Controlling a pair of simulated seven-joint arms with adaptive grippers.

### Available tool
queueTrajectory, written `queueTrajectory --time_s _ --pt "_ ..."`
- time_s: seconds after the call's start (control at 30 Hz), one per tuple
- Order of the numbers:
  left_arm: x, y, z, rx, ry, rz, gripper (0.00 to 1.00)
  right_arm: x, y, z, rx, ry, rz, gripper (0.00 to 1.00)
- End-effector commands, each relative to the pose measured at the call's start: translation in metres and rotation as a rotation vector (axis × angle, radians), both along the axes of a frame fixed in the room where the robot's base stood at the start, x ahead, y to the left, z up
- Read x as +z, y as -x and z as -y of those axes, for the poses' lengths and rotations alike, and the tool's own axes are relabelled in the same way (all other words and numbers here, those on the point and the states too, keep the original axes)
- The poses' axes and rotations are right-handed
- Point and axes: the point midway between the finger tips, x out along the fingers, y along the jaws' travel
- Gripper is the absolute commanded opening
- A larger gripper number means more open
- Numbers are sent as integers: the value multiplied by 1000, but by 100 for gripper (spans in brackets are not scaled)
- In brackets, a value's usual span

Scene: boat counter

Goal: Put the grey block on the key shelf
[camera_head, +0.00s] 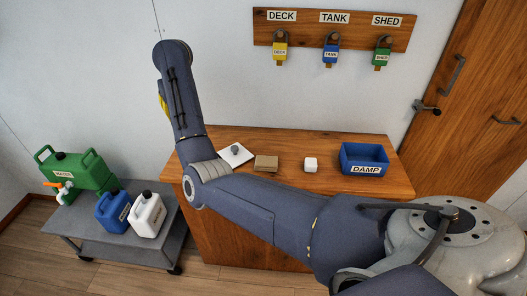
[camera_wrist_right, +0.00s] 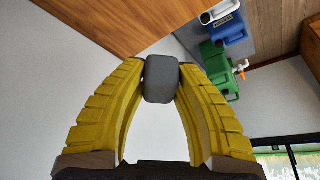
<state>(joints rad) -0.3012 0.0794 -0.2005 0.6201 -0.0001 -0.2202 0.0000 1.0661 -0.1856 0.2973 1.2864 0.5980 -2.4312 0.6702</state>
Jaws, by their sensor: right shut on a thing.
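In the wrist view the grey block (camera_wrist_right: 160,79) has rounded edges and sits between the tips of my right gripper (camera_wrist_right: 161,88), whose yellow ribbed fingers are shut on it. In the head view my right arm reaches across to the left. Its raised forearm hides most of the gripper, leaving only a sliver of yellow finger, and the block is hidden. A wooden key board (camera_head: 300,27) on the wall is marked DECK, TANK and SHED, with yellow, blue and green tagged padlock-like items hanging from it. I cannot make out a separate key shelf. My left gripper is not in view.
The wooden counter (camera_head: 330,189) bears a white plate (camera_head: 246,158) with a grey knob, a brown block (camera_head: 266,163), a white cube (camera_head: 311,164) and a blue DAMP bin (camera_head: 365,155). A grey cart (camera_head: 120,238) with green, blue and white cans stands left.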

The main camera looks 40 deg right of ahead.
Motion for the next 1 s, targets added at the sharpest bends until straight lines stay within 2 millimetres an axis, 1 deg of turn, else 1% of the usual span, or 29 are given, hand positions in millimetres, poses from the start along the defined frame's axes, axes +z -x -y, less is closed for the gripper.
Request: queueTrajectory --time_s 0.13,0.27,0.7,0.83,1.0 --pt "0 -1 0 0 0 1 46 -2 0 1 -1 1 0 0" --pt "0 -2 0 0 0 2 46 -18 0 1 -1 1 -2 0" --pt "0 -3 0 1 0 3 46 -114 1 1 -1 3 -4 0" --pt "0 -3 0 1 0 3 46 -136 1 0 0 2 -2 0" --pt "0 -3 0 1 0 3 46 -152 0 0 -1 1 0 0"
